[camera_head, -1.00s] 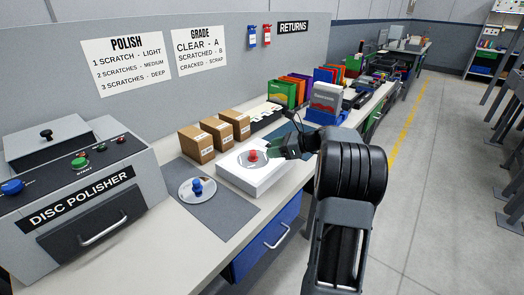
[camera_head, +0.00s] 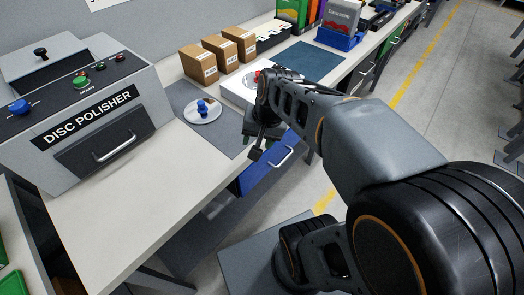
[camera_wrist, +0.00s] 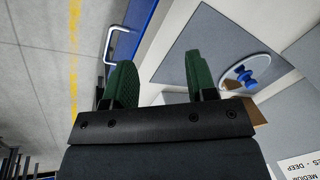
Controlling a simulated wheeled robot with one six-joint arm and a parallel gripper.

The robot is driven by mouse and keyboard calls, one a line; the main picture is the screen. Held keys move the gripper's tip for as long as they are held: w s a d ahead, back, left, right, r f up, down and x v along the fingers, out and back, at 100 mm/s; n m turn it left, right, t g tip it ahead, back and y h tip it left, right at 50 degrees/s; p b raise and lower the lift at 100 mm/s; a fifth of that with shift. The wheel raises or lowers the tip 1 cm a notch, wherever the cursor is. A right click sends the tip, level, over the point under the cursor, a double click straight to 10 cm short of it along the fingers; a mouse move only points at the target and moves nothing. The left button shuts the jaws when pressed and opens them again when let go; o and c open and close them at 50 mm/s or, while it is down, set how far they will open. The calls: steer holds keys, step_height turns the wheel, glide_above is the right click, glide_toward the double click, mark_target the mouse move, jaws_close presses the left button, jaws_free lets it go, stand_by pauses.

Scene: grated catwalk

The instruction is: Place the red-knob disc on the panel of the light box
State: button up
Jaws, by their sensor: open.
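The red-knob disc (camera_head: 257,75) lies on the white light box (camera_head: 233,95) on the bench. Its red knob and a bit of its rim show in the head view; my arm hides the rest. My gripper (camera_head: 256,140) is in front of the bench edge, left of the blue drawer handle, and apart from the disc. In the wrist view my gripper (camera_wrist: 160,80) is open, with two green finger pads and nothing between them. The red-knob disc is not seen in the wrist view.
A blue-knob disc (camera_head: 203,110) lies on a grey mat (camera_head: 232,140) left of the light box. The disc polisher (camera_head: 80,110) stands further left. Cardboard boxes (camera_head: 220,52) stand behind. A blue drawer (camera_head: 262,175) is below the bench. The front left bench top is clear.

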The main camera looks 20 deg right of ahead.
steer(key=s+n, duration=0.1)
steer(key=s+f+n+h, duration=0.1)
steer(key=n, duration=0.1)
steer(key=s+n+h, duration=0.1)
steer(key=n, duration=0.1)
steer(key=shift+s+a+f+t, duration=0.25)
steer(key=shift+s+a+t, duration=0.05)
steer(key=shift+s+t, duration=0.1)
steer(key=w+d+r+n+t+h+p, duration=0.15)
steer(key=r+p, duration=0.25)
steer(key=r, duration=0.4)
steer(key=w+d+r+n+t+p, duration=0.1)
steer(key=w+r+t+p, duration=0.15)
steer(key=r, duration=0.45)
steer(key=s+a+f+m+g+y+p, duration=0.1)
steer(key=s+a+f+m+g+p, duration=0.1)
steer(key=s+f+g, duration=0.1)
steer(key=shift+s+a+f, duration=0.35)
steer(key=shift+s+f, duration=0.3)
steer(key=shift+f, duration=0.3)
